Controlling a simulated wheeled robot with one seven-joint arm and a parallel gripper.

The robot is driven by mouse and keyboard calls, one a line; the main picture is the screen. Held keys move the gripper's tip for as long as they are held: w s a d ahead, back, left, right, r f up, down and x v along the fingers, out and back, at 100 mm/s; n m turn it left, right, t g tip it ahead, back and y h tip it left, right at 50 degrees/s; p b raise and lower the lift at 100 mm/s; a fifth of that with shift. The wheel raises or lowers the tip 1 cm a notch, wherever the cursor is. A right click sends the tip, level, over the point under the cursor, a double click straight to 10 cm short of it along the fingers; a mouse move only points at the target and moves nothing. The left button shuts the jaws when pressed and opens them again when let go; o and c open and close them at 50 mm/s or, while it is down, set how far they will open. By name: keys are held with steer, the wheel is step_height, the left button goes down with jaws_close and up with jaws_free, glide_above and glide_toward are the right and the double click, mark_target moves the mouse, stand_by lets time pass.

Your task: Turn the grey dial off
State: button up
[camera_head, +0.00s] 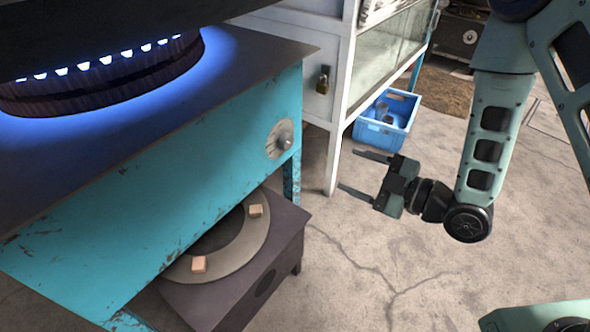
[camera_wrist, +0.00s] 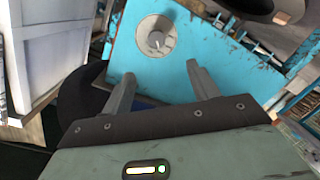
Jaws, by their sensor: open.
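The grey dial (camera_head: 281,140) is a round plate with a raised knob on the right end of the turquoise front panel of the stove (camera_head: 200,165). It also shows in the wrist view (camera_wrist: 156,38), above and between my fingers. My gripper (camera_head: 355,172) is open and empty, out to the right of the dial and apart from it. Its two fingers point left in the head view. In the wrist view my gripper (camera_wrist: 158,80) has its fingers spread below the dial. The burner (camera_head: 105,75) has blue flames lit around its rim.
A dark lower stand (camera_head: 240,300) with a grey ring and small blocks sits under the stove. A white cabinet (camera_head: 318,75) with a padlock stands behind, and a blue crate (camera_head: 388,122) is on the floor beside it. The concrete floor (camera_head: 365,270) in front is clear.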

steer(key=d+f+t+b, duration=0.1)
steer(key=f, duration=0.1)
steer(key=y+b, duration=0.1)
steer(key=b, duration=0.9)
glide_toward(290, 143)
steer(key=b+x, duration=0.3)
steer(key=x, duration=0.5)
steer(key=shift+w+a, duration=0.1)
steer(key=shift+a, duration=0.2)
steer(key=shift+c, duration=0.3)
steer(key=c, duration=0.9)
